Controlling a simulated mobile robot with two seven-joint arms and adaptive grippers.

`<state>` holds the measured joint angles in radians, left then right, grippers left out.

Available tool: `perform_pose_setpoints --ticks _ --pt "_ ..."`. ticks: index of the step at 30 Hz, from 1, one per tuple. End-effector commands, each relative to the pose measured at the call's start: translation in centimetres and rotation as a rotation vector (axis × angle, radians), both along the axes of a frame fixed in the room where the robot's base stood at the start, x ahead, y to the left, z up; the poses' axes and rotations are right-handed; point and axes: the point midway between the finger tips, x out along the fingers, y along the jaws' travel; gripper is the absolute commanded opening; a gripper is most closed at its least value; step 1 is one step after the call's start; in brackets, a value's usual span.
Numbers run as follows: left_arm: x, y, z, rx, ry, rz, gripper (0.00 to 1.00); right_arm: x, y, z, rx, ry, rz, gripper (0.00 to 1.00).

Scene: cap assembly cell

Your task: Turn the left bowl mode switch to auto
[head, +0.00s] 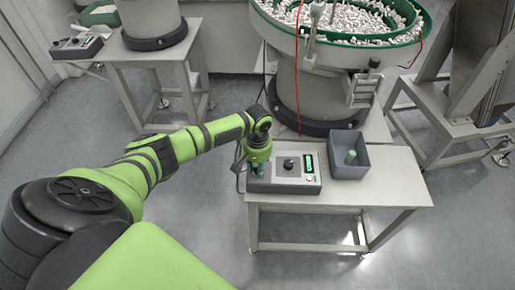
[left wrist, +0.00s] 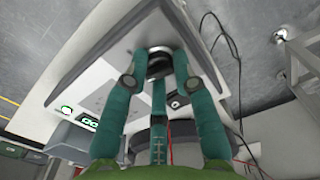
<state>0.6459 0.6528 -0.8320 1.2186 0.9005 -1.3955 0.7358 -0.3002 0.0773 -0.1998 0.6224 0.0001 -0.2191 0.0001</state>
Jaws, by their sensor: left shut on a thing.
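The control box (head: 285,186) sits on the near table, with a black knob (head: 289,164) at its middle and a lit green display (head: 309,163). My left gripper (head: 257,172) is over the left end of the box, its green fingers pointing down. In the left wrist view, the teal fingers (left wrist: 159,62) are shut on a dark round switch knob (left wrist: 158,70) on the white panel. The fingers hide much of this knob, and I cannot read its setting. The other black knob (left wrist: 178,101) is apart from the fingers. My right gripper is not in view.
A bowl feeder with a green rim (head: 340,58) full of white parts rises behind. A second control box (head: 77,47) stands at the far left. The table's right end is clear.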

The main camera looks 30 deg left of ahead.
Motion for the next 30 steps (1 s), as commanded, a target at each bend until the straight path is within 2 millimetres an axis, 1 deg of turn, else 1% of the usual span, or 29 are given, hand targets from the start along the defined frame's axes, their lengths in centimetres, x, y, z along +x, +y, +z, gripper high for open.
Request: perform_pose_setpoints --ticks 1,6,12,21,30 --pt "-0.2 -0.3 0.5 -0.004 0.008 0.046 0.0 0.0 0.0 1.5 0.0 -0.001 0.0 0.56" --pt "-0.3 -0.3 0.4 -0.004 0.008 0.208 0.0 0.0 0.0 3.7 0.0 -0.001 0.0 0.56" --pt "-0.2 -0.3 0.3 -0.003 0.008 0.398 0.0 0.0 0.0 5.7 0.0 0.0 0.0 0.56" --pt "-0.2 -0.3 0.1 -0.003 0.008 0.668 0.0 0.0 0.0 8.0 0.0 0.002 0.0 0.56" --pt "-0.2 -0.3 0.0 -0.002 0.008 0.865 0.0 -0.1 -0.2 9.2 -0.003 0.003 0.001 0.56"
